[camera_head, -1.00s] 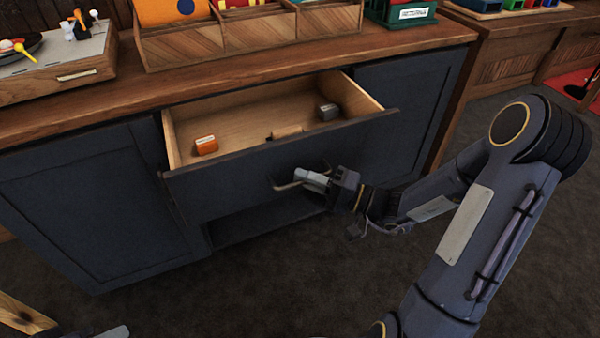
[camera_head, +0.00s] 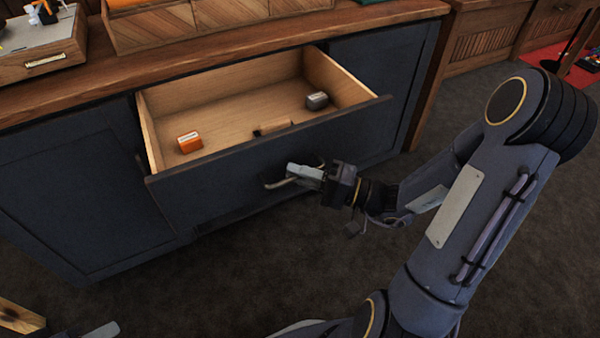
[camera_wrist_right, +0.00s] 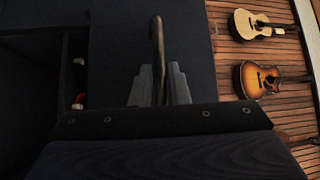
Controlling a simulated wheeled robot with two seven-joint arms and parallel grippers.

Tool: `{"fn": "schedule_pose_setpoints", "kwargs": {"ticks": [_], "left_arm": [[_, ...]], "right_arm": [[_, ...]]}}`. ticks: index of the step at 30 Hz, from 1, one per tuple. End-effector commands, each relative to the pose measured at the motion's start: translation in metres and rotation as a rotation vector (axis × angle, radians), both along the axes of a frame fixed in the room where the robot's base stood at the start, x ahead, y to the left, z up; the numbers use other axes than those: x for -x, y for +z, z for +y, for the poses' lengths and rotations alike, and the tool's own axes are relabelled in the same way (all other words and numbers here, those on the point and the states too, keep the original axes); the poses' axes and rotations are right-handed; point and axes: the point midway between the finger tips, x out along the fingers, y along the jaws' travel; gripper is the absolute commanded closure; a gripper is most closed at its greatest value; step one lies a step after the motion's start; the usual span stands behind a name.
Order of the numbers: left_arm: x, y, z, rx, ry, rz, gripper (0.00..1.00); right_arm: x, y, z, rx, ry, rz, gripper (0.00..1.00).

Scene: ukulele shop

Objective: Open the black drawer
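The black drawer (camera_head: 225,178) stands pulled well out of the dark counter, its pale wooden inside showing. My right gripper (camera_head: 296,174) is at the bar handle (camera_head: 275,185) on the drawer front. In the right wrist view the handle (camera_wrist_right: 157,45) runs between the two fingers (camera_wrist_right: 159,85), which look closed on it. At the lower left, part of my left gripper (camera_head: 103,330) shows, far from the drawer; its fingers are mostly cut off.
The wooden countertop (camera_head: 240,50) holds a divided wooden tray (camera_head: 165,40) and a wooden case (camera_head: 45,60) at the left. Closed cabinet doors flank the drawer. The dark carpet (camera_head: 270,270) in front is clear. Guitars (camera_wrist_right: 260,80) hang on a slatted wall in the wrist view.

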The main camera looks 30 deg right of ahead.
Motion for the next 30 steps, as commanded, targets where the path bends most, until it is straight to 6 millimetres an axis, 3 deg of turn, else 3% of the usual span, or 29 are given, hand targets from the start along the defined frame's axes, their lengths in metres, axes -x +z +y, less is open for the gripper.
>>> {"fn": "schedule_pose_setpoints", "kwargs": {"ticks": [4, 13, 25, 30], "left_arm": [[0.0, 0.0, 0.0, 0.0, 0.0, 0.0, 0.64], [0.0, 0.001, 0.0, 0.0, 0.0, 0.0, 0.64], [0.0, 0.008, 0.0, 0.0, 0.0, 0.0, 0.64], [0.0, 0.009, 0.0, 0.0, 0.0, 0.0, 0.64]], "right_arm": [[0.0, 0.0, 0.0, 0.0, 0.0, 0.0, 0.67], [0.001, 0.0, -0.002, -0.001, -0.001, -0.001, 0.67], [0.041, -0.008, -0.047, 0.001, -0.005, 0.001, 0.67], [0.051, -0.01, -0.056, 0.0, -0.001, 0.0, 0.67]]}}
